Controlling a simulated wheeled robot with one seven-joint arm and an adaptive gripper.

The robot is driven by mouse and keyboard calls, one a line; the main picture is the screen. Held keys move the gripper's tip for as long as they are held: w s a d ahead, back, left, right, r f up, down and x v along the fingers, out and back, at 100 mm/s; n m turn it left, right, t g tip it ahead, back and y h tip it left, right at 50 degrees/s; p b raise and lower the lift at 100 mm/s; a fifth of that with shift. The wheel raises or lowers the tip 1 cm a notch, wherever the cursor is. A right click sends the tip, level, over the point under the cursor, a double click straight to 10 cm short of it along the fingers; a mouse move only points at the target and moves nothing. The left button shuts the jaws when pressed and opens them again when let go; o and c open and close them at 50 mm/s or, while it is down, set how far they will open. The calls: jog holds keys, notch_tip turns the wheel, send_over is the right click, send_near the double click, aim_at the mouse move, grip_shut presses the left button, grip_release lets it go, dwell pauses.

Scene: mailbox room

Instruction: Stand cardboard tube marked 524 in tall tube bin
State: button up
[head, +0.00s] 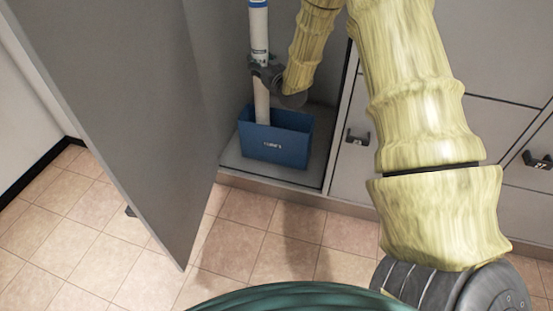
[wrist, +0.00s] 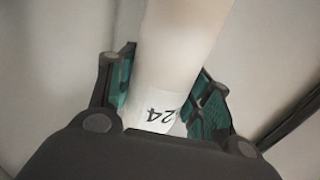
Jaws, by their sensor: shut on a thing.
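The cardboard tube (head: 260,49) is pale with a white label and a blue band near its top. It stands nearly upright in the head view. My gripper (head: 262,73) is shut around it above the bin. In the wrist view the tube (wrist: 178,45) runs between the two fingers of my gripper (wrist: 165,95), and its label shows "24", the rest hidden. The tall tube bin (head: 272,145) is a blue box with a small white label on its front. The tube's lower end passes behind the bin's front rim; whether it touches the bin's floor is hidden.
The bin stands on the floor of an open grey locker compartment (head: 232,158). A large grey door (head: 130,110) hangs open at the left. Closed lockers with dark handles (head: 357,137) are at the right. The tiled floor (head: 285,255) in front is clear.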

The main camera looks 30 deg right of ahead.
aim_at(265, 99)
notch_tip(265, 99, down, 14)
jog(key=b, duration=0.6)
jog(key=shift+a+r, duration=0.1)
jog(key=shift+r, duration=0.05)
jog(key=o, duration=1.5)
jog(key=shift+o, duration=0.2)
